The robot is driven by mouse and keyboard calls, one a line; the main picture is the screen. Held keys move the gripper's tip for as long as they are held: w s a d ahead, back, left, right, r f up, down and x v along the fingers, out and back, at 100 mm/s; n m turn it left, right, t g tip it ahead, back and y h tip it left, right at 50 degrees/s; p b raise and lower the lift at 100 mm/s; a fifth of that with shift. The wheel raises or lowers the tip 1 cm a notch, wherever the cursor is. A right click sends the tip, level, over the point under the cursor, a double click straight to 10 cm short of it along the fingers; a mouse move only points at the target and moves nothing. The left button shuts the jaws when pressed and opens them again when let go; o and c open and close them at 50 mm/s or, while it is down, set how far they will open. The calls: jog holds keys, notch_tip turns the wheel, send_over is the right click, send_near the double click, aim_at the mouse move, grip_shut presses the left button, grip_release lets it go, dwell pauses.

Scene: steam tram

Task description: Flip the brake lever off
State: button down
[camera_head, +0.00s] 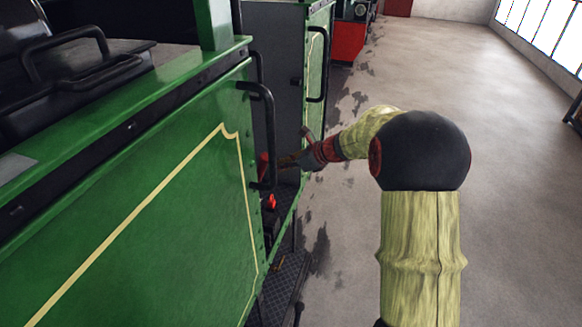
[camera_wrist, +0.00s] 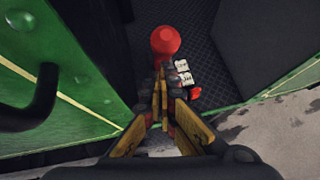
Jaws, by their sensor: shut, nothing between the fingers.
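A red round knob (camera_wrist: 165,40), likely the top of the brake lever, shows in the wrist view just beyond my fingertips. Its shaft is mostly hidden. My gripper (camera_wrist: 162,82) is shut and empty, its fingertips pointing at the knob and close below it in the picture. I cannot tell whether they touch. In the head view my gripper (camera_head: 290,160) reaches into the cab opening beside the black handrail. A red part (camera_head: 263,163) there is partly behind the rail. Two small white plates (camera_wrist: 182,71) lie just right of the fingers; their lettering is too small to read.
A green panel (camera_head: 150,210) stands left of my arm, with a black handrail (camera_head: 268,130) at its edge. Another red part (camera_head: 270,202) sits lower in the opening, above a dark step (camera_head: 283,275). Concrete floor (camera_head: 450,60) on the right is clear.

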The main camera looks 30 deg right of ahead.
jog(key=shift+w+a+r, duration=0.1)
jog(key=shift+w+a, duration=0.05)
jog(key=shift+w, duration=0.15)
jog(key=shift+a, duration=0.1)
jog(key=w+a+r+p, duration=0.4)
jog(key=w+a, duration=0.4)
jog(key=shift+w+a, duration=0.15)
jog(key=shift+w, duration=0.1)
